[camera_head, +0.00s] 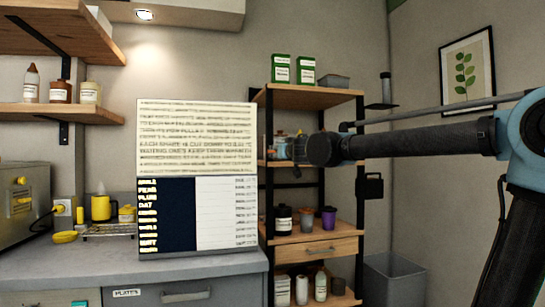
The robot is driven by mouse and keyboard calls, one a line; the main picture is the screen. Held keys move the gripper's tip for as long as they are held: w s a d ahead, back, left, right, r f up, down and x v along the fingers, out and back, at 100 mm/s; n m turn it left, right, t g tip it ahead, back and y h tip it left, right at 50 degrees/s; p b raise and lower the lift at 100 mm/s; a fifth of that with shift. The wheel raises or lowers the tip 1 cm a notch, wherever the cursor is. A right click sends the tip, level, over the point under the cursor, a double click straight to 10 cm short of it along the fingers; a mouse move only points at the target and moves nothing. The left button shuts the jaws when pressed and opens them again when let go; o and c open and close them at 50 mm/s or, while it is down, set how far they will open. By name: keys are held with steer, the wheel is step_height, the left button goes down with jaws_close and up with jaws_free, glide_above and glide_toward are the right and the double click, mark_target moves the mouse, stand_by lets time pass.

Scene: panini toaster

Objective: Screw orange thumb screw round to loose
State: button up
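A metal appliance (20,225), cut off by the left edge, stands on the grey counter. It is likely the panini toaster. A small yellow-orange knob (22,181) shows on its upper right face. I cannot tell whether this knob is the orange thumb screw or how tight it is. My arm reaches in from the right, and my gripper (292,148) is at its left end, in front of the shelf unit and far to the right of the appliance. The gripper's fingers blend with the small things on the shelf behind, so their opening is unclear. I see nothing held.
A large printed board (226,215) stands on the counter (190,267) between the appliance and my gripper. A yellow mug (101,208) and a wire rack (108,231) are beside the appliance. Wooden wall shelves (55,113) hang above. A shelf unit (312,240) stands behind my arm.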

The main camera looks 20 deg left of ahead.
steer(key=x, duration=1.2)
steer(key=shift+w, duration=0.3)
steer(key=c, duration=1.1)
steer(key=shift+o, duration=0.2)
steer(key=shift+a, duration=0.15)
